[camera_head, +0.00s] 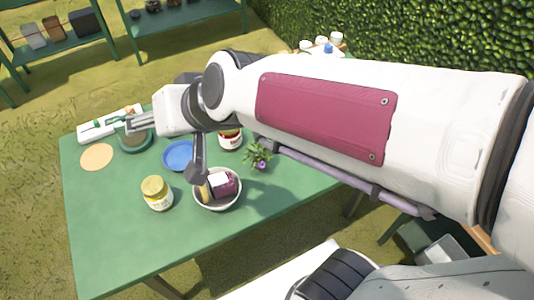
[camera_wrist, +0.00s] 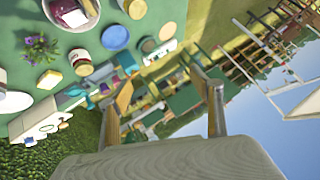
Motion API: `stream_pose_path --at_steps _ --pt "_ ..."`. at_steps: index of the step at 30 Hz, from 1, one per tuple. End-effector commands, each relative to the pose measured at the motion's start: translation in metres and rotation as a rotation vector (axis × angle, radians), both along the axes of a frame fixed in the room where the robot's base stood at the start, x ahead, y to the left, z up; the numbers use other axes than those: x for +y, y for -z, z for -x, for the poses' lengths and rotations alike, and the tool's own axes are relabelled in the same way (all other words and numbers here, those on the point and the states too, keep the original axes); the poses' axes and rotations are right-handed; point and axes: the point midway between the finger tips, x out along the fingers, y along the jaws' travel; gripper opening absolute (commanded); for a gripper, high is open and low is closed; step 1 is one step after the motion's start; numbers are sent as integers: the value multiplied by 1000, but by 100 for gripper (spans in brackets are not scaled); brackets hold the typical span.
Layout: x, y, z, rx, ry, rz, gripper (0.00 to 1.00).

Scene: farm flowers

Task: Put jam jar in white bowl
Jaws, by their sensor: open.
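The white bowl (camera_head: 219,208) stands near the table's front edge and holds a dark purple item with a white part (camera_head: 222,185) and a yellowish item. The bowl also shows at the top left of the wrist view (camera_wrist: 66,25). A jar with red and white on it (camera_head: 231,141), likely the jam jar, stands behind the bowl, partly hidden by my arm; it also shows in the wrist view (camera_wrist: 80,62). A yellow-lidded jar (camera_head: 157,193) stands left of the bowl. My gripper (camera_wrist: 165,82) is open and empty, above the table's left part, pointing away from the bowl.
A blue plate (camera_head: 179,155) lies between the jars. A purple-flowered plant (camera_head: 258,155) stands right of the bowl. A dark green bowl (camera_head: 136,141), a round tan mat (camera_head: 97,157) and a white item (camera_head: 105,125) are at the left. The table's front left is clear.

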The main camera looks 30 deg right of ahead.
Motion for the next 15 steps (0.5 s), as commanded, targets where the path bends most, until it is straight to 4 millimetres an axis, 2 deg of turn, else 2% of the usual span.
stream_pose_path --at_steps 9,15 --pt "-69 16 79 107 -42 224 65" --pt "-113 29 124 191 -22 357 65"
